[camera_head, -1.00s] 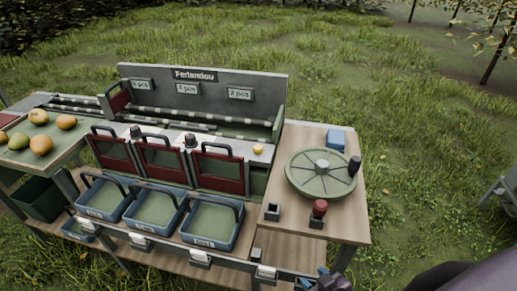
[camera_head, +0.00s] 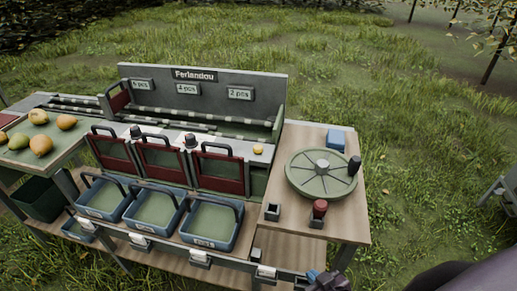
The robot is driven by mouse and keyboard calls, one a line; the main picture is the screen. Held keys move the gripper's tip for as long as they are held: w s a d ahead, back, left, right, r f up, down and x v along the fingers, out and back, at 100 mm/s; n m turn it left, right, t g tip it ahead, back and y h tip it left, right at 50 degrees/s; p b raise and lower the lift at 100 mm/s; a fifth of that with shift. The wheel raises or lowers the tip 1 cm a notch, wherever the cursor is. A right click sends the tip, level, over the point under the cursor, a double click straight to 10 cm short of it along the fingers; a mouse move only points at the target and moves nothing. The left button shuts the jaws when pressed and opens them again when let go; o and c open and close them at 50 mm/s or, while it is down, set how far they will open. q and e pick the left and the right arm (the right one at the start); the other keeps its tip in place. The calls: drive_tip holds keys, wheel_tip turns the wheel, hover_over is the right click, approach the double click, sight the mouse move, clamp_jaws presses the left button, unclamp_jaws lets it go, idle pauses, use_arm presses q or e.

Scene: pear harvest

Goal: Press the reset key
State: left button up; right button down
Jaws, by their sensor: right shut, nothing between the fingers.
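No key in view can be read as marked reset. A small round yellow-orange button (camera_head: 258,149) sits on the sorting station's top, right of the dark knobs. A red-topped knob (camera_head: 320,208) stands on a dark base at the front of the wooden side table. My right gripper (camera_head: 325,280) shows only in part at the bottom edge, below and in front of the side table. It is shut and empty, apart from both the button and the red knob. My left gripper is not in view.
A round green turntable (camera_head: 321,176) with a dark handle and a blue block (camera_head: 336,139) occupy the wooden side table (camera_head: 345,228). Red-framed gates (camera_head: 218,172) and blue trays (camera_head: 211,223) line the station's front. Several pears (camera_head: 40,145) lie at the far left.

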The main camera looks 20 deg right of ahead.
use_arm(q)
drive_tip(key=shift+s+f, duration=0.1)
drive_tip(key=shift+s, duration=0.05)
use_arm(e)
drive_tip(key=shift+s, duration=0.1)
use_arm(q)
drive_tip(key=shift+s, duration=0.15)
use_arm(e)
drive_tip(key=shift+s+f, duration=0.25)
drive_tip(key=shift+s, duration=0.15)
drive_tip(key=shift+w, duration=0.1)
